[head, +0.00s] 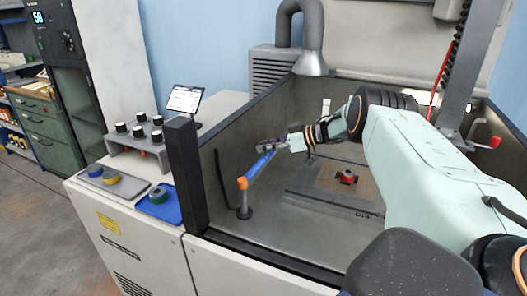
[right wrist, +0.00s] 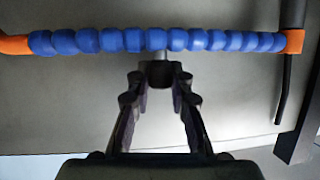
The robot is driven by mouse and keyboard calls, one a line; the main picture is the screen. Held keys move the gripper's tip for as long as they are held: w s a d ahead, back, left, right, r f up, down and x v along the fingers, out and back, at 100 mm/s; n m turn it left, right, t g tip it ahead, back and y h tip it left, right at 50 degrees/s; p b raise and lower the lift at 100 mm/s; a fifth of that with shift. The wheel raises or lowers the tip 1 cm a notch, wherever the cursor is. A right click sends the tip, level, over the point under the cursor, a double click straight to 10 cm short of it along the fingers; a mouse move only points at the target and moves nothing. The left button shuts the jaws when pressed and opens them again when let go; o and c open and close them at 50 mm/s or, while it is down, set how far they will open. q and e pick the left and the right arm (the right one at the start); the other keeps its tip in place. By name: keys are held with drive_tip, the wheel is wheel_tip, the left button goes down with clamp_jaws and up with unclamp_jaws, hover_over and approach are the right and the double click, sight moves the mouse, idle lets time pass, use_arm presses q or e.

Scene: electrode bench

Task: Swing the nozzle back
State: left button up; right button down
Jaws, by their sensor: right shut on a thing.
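The nozzle (head: 259,166) is a blue segmented hose with orange ends, mounted on a short dark post (head: 244,207) at the left of the bench's enclosure. In the right wrist view the hose (right wrist: 110,40) runs straight across, orange at both ends. The far tip of the nozzle is hidden by the gripper in the head view. My left gripper is not in view.
A red-and-black part (head: 347,177) sits on a grey plate (head: 310,195) right of the nozzle. Enclosure walls and a dark corner post (head: 184,175) stand close by on the left.

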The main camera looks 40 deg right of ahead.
drive_tip(key=shift+w+a+f+n+g+b, duration=0.2)
drive_tip(key=shift+w+f+n+g+b, duration=0.1)
drive_tip(key=shift+b, duration=0.3)
drive_tip(key=shift+r+y, duration=0.15)
drive_tip(key=shift+y, duration=0.15)
drive_tip(key=shift+w+a+r, duration=0.1)
drive_tip(key=c, duration=1.7)
unclamp_jaws()
drive_tip(key=o, duration=0.5)
drive_tip(key=shift+w, duration=0.2)
drive_tip(key=shift+s+d+r, duration=0.1)
drive_tip(key=shift+s+d, duration=0.1)
drive_tip(key=shift+s, duration=0.1)
drive_tip(key=v, duration=1.1)
drive_tip(key=shift+s+r, duration=0.1)
drive_tip(key=shift+s+d, duration=0.15)
drive_tip(key=shift+s, duration=0.05)
